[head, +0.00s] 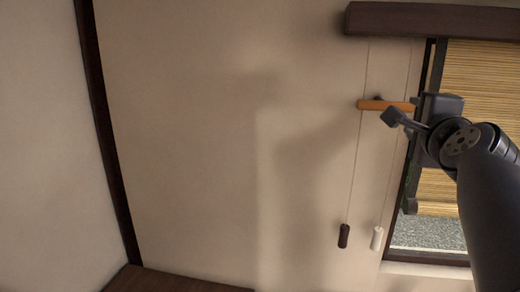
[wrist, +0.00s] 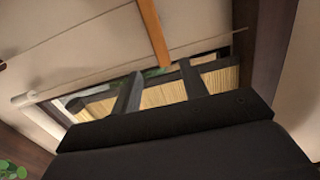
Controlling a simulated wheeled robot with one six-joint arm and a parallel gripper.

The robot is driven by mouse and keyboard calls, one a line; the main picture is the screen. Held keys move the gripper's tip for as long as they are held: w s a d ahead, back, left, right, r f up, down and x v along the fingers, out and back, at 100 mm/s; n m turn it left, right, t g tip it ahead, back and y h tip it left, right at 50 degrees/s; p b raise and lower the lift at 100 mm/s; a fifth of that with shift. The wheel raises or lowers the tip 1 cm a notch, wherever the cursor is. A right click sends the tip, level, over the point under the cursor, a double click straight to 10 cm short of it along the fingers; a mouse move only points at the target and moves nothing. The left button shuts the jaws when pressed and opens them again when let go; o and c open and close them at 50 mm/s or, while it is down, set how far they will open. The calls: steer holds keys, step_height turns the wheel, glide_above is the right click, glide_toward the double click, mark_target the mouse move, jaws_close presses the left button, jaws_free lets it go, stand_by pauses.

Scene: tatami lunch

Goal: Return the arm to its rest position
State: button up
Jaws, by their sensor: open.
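My gripper (head: 402,112) is raised at the right of the head view, in front of the wall beside the window. In the wrist view its two dark fingers (wrist: 158,88) stand apart with nothing held between them. An orange wooden bar (head: 375,104) on the wall shows just left of the gripper in the head view; the gripper overlaps its right end. The bar also shows in the wrist view (wrist: 153,30), above the fingers. I cannot tell whether the gripper touches it.
Two thin cords hang from a dark wooden rail (head: 430,20), ending in a dark pull (head: 344,236) and a white pull (head: 377,238). A bamboo blind (head: 480,85) covers much of the window behind my arm. The wall (head: 190,130) to the left is bare.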

mark_target(400, 105)
steer(key=w, duration=0.3)
steer(key=w+d+p, duration=0.1)
steer(key=w, duration=0.2)
steer(key=w+d+p, duration=0.1)
steer(key=w, duration=0.2)
steer(key=shift+w, duration=0.15)
steer(key=shift+w+r, duration=0.1)
steer(key=shift+w, duration=0.25)
steer(key=shift+a+r+n, duration=0.1)
steer(key=shift+r+n, duration=0.1)
steer(key=shift+n, duration=0.7)
steer(key=shift+r+n, duration=0.2)
steer(key=shift+n, duration=0.7)
steer(key=shift+s+f, duration=0.1)
